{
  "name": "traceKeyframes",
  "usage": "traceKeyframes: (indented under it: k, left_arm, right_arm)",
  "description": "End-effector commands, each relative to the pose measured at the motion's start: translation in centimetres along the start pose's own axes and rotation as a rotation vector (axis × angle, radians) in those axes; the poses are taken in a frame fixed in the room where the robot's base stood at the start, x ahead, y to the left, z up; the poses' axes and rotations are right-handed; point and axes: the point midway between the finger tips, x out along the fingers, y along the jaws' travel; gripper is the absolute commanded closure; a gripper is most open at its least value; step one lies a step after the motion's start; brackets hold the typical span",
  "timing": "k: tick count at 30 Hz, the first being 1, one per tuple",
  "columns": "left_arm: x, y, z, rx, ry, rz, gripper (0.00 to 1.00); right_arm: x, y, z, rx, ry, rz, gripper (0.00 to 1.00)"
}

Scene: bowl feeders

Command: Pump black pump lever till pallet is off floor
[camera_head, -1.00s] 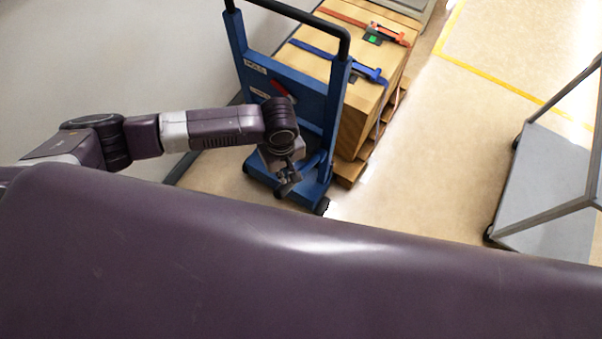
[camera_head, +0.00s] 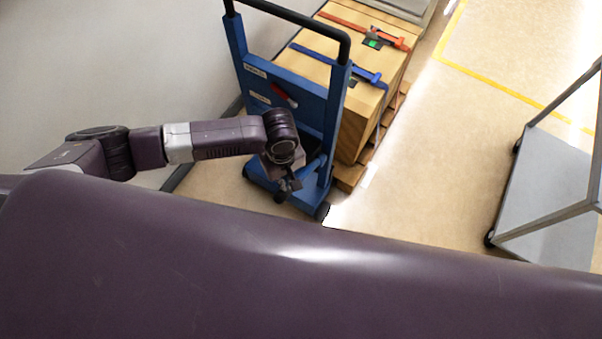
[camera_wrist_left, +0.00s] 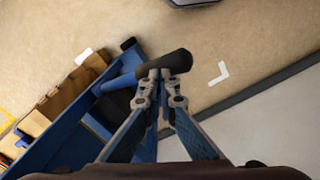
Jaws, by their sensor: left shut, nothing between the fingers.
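The pump lever has a blue shaft and a black end (camera_wrist_left: 175,63). In the left wrist view the closed fingertips of my left gripper (camera_wrist_left: 160,75) are at this black end, overlapping it in the picture; I cannot tell whether they touch. In the head view my left gripper (camera_head: 288,186) points down at the near foot of the blue lift truck (camera_head: 318,110), beside the blue lever shaft (camera_head: 317,163). The fingers are shut with nothing between them. The wooden pallet (camera_head: 352,178) is under the boxes behind the truck; its gap to the floor cannot be told. My right gripper is not in view.
Cardboard boxes (camera_head: 352,125) with blue and orange straps sit on the pallet. A red handle (camera_head: 285,95) is on the truck's frame. A grey cart (camera_head: 545,180) stands at the right. A wall is at the left. Floor between truck and cart is clear.

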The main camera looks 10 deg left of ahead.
Motion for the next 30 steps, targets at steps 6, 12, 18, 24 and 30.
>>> traceKeyframes:
  k: [6,12,18,24,30]
  left_arm:
    - [0.0,0.0,0.0,0.000,0.000,0.000,1.00]
    - [0.0,0.0,0.0,0.000,0.000,0.000,1.00]
    - [0.1,0.0,0.0,0.000,0.000,0.000,1.00]
    - [0.9,0.0,0.0,-0.001,0.000,-0.001,1.00]
    - [1.9,-0.1,0.1,0.000,-0.001,-0.002,1.00]
  right_arm:
    - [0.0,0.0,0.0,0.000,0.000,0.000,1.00]
    - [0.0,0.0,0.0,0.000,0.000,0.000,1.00]
    - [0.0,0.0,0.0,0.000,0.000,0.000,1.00]
    - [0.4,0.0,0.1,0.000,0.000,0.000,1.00]
    - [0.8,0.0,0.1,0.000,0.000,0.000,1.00]
